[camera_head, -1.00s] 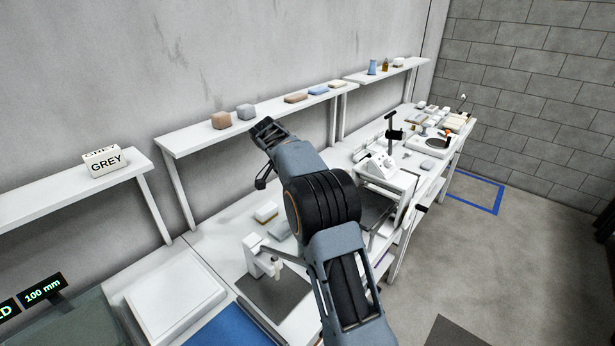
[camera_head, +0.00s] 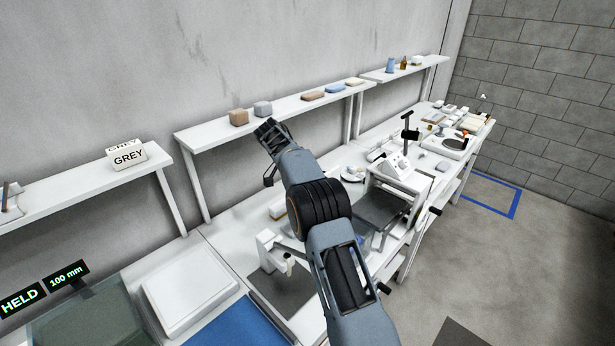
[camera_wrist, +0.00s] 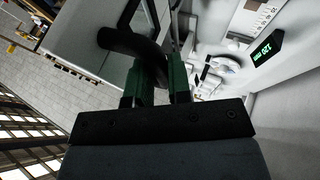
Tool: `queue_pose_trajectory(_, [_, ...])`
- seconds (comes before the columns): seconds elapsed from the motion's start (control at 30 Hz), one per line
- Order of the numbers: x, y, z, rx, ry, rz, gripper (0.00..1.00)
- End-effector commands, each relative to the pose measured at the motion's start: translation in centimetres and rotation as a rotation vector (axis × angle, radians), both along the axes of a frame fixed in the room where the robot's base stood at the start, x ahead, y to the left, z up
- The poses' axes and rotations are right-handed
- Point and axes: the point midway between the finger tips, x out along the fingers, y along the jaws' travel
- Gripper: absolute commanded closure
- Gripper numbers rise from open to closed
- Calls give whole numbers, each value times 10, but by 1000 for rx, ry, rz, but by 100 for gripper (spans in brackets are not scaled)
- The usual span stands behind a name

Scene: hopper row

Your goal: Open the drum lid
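I cannot pick out a drum or its lid with certainty in either view. My gripper (camera_head: 268,128) is raised, in front of the long wall shelf in the head view, just below a grey block. In the wrist view my gripper (camera_wrist: 158,82) shows two green fingers with a narrow gap. A dark curved piece (camera_wrist: 130,42) crosses the fingers there; whether it is between them or behind them is unclear. My arm hides part of the bench beneath it.
A wall shelf (camera_head: 285,107) holds several blocks. A GREY sign (camera_head: 128,158) stands on the left shelf. The bench below carries a white pad (camera_head: 190,290), a blue mat (camera_head: 238,325), a dark-topped stand (camera_head: 380,208) and further equipment. The floor at right is open, with a blue outline.

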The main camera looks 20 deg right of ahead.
Motion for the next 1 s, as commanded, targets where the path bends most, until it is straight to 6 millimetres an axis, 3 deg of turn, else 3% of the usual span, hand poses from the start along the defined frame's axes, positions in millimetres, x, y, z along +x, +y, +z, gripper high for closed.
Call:
queue_pose_trajectory(0.03, [-2, 0, -9, 5, 19, -3, 78])
queue_pose_trajectory(0.27, [-1, 0, -6, 2, 11, -1, 57])
queue_pose_trajectory(0.57, [0, 1, 0, 0, 7, -1, 57])
queue_pose_trajectory(1.0, [5, 22, 45, 0, 7, -17, 57])
